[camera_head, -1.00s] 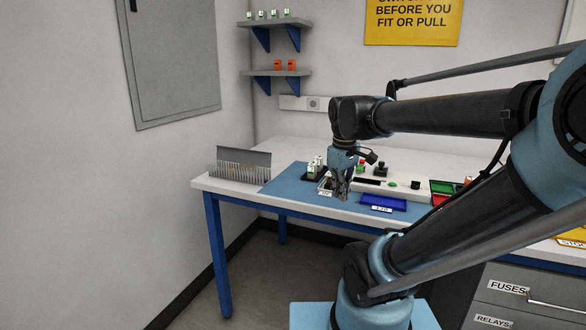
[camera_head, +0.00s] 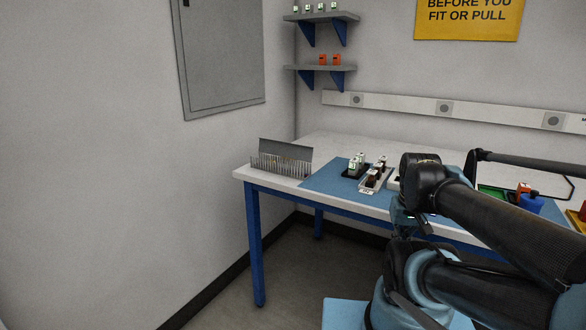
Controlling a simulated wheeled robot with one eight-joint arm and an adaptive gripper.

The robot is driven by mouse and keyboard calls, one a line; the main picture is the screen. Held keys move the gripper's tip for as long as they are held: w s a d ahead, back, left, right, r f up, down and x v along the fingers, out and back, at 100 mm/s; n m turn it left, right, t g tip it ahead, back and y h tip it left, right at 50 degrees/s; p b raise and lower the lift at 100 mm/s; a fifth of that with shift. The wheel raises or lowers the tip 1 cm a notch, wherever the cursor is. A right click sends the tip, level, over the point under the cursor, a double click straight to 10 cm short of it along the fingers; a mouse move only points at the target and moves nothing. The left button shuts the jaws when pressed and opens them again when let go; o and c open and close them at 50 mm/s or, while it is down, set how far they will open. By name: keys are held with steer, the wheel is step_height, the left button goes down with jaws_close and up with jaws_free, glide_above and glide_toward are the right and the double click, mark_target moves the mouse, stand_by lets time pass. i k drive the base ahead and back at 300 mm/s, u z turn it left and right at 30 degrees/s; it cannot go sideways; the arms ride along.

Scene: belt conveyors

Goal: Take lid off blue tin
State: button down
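A small round blue container (camera_head: 531,204), which may be the blue tin, stands at the right of the bench; its top and any lid are too small to make out. My gripper (camera_head: 420,224) hangs at the bench's front edge, to the left of the blue container and apart from it. My own arm partly covers the gripper, and its fingers are too dark and small to read. I see nothing clearly held.
The white bench (camera_head: 270,180) carries a blue mat (camera_head: 330,180), a grey slotted rack (camera_head: 283,160), a black holder (camera_head: 354,169) and a white tray (camera_head: 374,186) with small parts. An orange item (camera_head: 523,188) is near the blue container. My arm hides the bench's middle front.

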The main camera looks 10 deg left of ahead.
mark_target(533, 196)
steer(key=z, duration=1.85)
steer(key=k, duration=0.6)
steer(key=u, duration=0.5)
